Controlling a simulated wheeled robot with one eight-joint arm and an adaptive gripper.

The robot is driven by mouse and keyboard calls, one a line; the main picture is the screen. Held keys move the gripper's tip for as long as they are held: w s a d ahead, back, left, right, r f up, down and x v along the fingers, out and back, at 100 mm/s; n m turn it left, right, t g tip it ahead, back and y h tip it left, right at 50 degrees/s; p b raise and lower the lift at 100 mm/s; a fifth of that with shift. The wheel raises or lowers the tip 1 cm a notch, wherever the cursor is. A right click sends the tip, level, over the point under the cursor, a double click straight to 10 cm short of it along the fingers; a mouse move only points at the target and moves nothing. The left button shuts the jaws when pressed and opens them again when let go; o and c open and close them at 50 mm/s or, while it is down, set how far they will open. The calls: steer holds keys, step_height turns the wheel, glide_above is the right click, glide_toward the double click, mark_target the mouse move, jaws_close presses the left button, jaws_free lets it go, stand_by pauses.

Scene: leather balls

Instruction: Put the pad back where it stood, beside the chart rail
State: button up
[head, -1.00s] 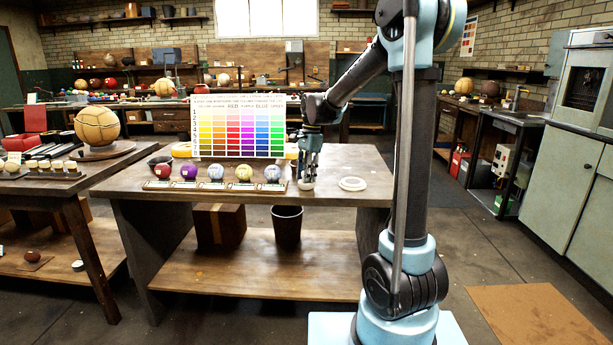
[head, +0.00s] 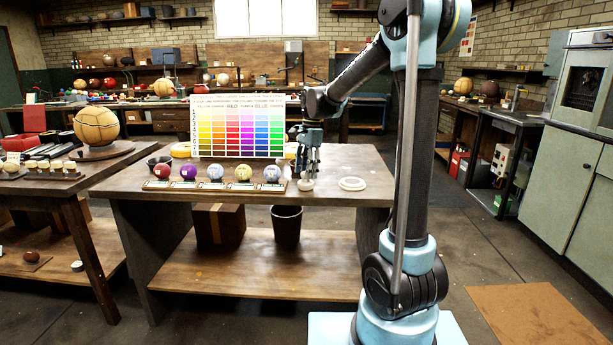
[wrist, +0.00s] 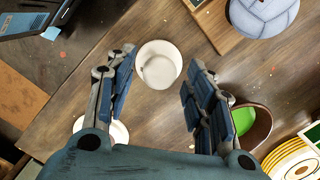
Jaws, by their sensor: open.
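The pad (head: 306,184), a small pale round piece with a raised knob, stands on the table just off the right end of the chart rail (head: 215,186). In the wrist view the pad (wrist: 158,64) lies beyond my fingertips, apart from the rail's end (wrist: 212,28). My gripper (head: 307,168) is open and empty, directly above the pad, pointing down. In the wrist view its fingers (wrist: 158,80) are spread wide, with clear table between them. The rail carries a row of coloured balls in front of the colour chart (head: 240,127).
A flat white ring (head: 352,184) lies right of the pad; my finger partly covers it in the wrist view (wrist: 118,131). A brown bowl with green inside (wrist: 252,122) and a yellow roll (wrist: 291,160) lie near the right finger.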

step_height(320, 180, up, 9)
steer(key=d, duration=0.1)
steer(key=s+d+n, duration=0.3)
steer(key=s+d, duration=0.5)
steer(key=s+d+f+n+t, duration=0.1)
steer(key=s+d+f+n, duration=0.2)
steer(key=s+f, duration=0.4)
steer(key=s+d+f+n+t, duration=0.1)
steer(key=s+d+f+n, duration=0.1)
steer(key=s+d+f, duration=0.3)
steer(key=s+d+f+n+t+h, duration=0.1)
steer(key=s+d+f+n, duration=0.2)
steer(key=s+f, duration=0.5)
steer(key=s+d, duration=0.1)
steer(key=s, duration=0.3)
steer(key=shift+d+f+n, duration=0.3)
steer(key=shift+w+f, duration=0.2)
steer(key=shift+w, duration=0.3)
